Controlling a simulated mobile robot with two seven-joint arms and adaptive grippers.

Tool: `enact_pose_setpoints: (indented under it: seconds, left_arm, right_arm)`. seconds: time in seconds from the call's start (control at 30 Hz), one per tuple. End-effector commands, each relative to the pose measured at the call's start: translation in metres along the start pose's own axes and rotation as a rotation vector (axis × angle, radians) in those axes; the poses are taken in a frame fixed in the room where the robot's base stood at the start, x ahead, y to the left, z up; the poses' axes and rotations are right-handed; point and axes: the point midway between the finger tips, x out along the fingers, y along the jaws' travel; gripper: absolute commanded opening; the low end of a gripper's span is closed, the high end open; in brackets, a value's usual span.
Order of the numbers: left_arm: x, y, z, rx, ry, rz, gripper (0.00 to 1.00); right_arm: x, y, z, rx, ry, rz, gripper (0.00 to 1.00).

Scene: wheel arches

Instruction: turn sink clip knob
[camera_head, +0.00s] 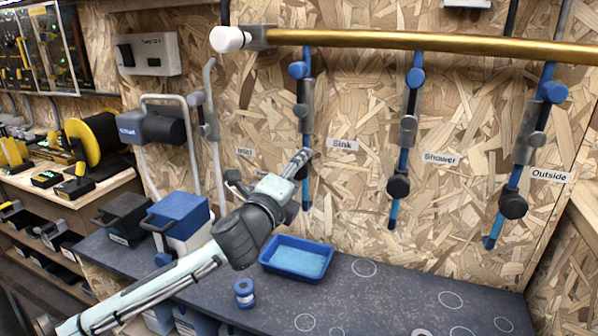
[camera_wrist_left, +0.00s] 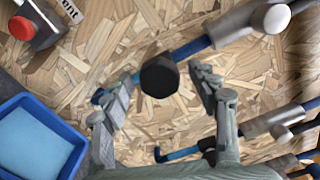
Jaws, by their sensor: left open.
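The sink clip knob is a black faceted knob (camera_wrist_left: 159,77) on a blue pipe against the chipboard wall in the left wrist view. In the head view it is mostly hidden behind my left gripper, on the pipe beside the Sink label (camera_head: 342,144). My left gripper (camera_head: 300,163) reaches up to that pipe from the lower left. In the left wrist view its two fingers are spread apart, one on each side of the knob, with wall showing between each finger and the knob. I cannot tell how far the fingertips are from it in depth. My right gripper is out of view.
Shower (camera_head: 398,187) and Outside (camera_head: 513,204) knobs hang on pipes to the right, below a brass pipe (camera_head: 430,41). A blue tray (camera_head: 297,270) and a small blue spool (camera_head: 244,293) are on the grey bench. Blue-lidded box (camera_head: 178,213) stands left. The bench's right part is clear.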

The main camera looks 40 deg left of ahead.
Motion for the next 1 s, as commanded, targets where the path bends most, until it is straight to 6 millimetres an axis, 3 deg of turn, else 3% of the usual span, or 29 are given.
enact_pose_setpoints:
  seconds: [0.3, 0.5, 1.0]
  left_arm:
    - [-0.049, 0.001, -0.001, -0.001, 0.003, 0.003, 0.59]
    - [-0.069, 0.001, -0.001, 0.0, 0.002, 0.002, 0.59]
    - [-0.071, 0.0, 0.0, 0.0, 0.001, 0.0, 0.59]
  right_arm:
    - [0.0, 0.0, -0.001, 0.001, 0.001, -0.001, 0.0]
    - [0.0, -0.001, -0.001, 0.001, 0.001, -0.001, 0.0]
    - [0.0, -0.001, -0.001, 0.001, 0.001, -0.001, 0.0]
